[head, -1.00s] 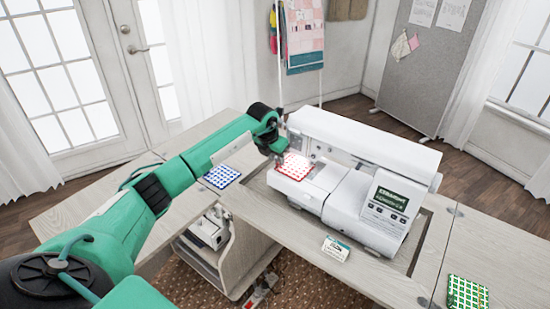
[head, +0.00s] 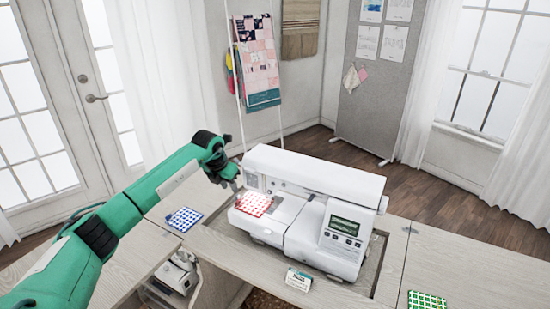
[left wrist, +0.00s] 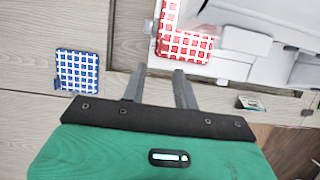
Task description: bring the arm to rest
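My left gripper (head: 237,187) is at the end of the green arm in the head view, just behind and above the left end of the white sewing machine (head: 345,182). In the left wrist view its two grey fingers (left wrist: 159,71) are apart with nothing between them. A red-and-white checked patch (head: 254,204) lies on the machine's bed, close to the gripper; it also shows ahead of the fingers in the left wrist view (left wrist: 185,47). My right gripper is in neither view.
A blue-and-white patch (head: 184,219) lies on the cabinet top left of the machine. A green-and-white patch (head: 426,300) lies on the right leaf (head: 465,265). A small labelled card or box (head: 299,279) sits in front of the machine. A quilt rack (head: 258,70) stands behind.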

